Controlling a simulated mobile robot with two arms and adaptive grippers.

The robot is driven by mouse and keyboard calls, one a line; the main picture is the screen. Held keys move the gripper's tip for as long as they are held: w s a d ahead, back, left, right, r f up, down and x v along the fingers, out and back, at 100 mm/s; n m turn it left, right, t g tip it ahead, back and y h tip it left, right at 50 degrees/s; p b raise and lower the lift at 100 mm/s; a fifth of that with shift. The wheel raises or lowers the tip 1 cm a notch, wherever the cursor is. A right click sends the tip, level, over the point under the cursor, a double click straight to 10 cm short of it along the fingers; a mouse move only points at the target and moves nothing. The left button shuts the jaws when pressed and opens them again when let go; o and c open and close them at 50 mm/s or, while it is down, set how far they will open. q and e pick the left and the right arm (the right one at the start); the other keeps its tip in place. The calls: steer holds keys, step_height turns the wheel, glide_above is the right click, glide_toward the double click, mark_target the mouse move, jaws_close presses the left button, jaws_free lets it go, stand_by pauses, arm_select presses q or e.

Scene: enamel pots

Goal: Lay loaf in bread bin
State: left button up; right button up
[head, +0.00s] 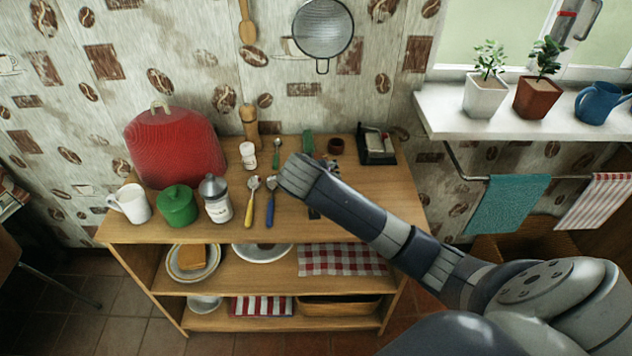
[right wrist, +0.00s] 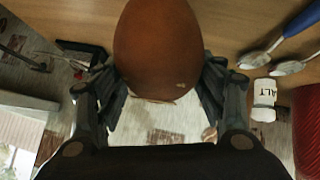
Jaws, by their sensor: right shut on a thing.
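A brown, smooth, rounded loaf (right wrist: 158,45) fills the upper middle of the right wrist view. My right gripper (right wrist: 165,88) has its dark fingers shut on the loaf's two sides. In the head view my right arm reaches from the lower right over the wooden counter, and its wrist hides the loaf and most of the fingers. I cannot tell whether the loaf touches the counter. No bread bin is plainly recognisable; a wooden box (head: 338,307) is on the low shelf and a brown basket-like thing (head: 520,246) stands at the lower right. My left gripper is not in view.
A sill with potted plants is at right.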

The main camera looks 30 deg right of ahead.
steer(key=shift+w+d+f, duration=0.1)
steer(key=shift+w+d, duration=0.25)
steer(key=shift+w, duration=0.1)
steer(key=shift+f, duration=1.7)
steer(key=o, duration=1.5)
steer(key=shift+s+f, duration=0.1)
steer(key=shift+f, duration=0.05)
steer(key=shift+c, duration=0.2)
